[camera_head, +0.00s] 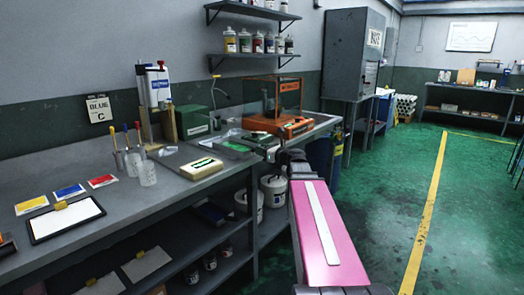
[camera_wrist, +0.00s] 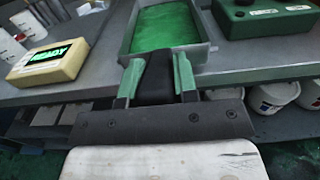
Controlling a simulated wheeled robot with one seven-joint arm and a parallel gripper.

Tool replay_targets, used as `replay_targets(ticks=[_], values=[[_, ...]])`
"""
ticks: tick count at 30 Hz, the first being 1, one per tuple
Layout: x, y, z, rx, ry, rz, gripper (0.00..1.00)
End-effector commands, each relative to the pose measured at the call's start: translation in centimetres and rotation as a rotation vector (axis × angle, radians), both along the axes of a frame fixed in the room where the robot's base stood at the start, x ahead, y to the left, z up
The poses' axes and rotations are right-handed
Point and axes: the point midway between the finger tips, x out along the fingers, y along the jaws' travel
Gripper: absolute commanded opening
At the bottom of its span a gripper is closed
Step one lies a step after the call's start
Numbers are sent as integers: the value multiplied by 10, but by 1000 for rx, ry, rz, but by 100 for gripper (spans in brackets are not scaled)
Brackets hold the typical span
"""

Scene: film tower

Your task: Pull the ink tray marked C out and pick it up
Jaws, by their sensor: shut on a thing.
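A grey-walled ink tray (camera_wrist: 211,50) with bright green ink fills the top middle of the wrist view. Its near end is at the bench's front edge. In the head view a green patch of ink (camera_head: 236,147) shows on the bench, partly hidden. My gripper (camera_wrist: 157,78) is shut on the tray's dark front handle (camera_wrist: 154,70), one green-padded finger on each side. In the head view my gripper (camera_head: 277,153) is at the bench edge, small and partly hidden by my arm. No letter is readable on the tray.
A cream box (camera_wrist: 48,62) with a lit READY panel stands left of the tray; a dark green box (camera_wrist: 265,17) is at its right. White buckets (camera_wrist: 272,95) sit below the bench. Green floor to the right is open.

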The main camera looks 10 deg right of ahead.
Motion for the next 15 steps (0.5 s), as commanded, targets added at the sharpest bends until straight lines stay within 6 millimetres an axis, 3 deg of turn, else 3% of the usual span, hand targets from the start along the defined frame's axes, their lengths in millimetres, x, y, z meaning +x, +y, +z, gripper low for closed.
replay_targets(ticks=[5,6,8,15], values=[[0,0,0,0,0,0,0],[0,0,0,0,0,0,37],[0,0,0,0,0,0,57],[0,0,0,0,0,0,57]])
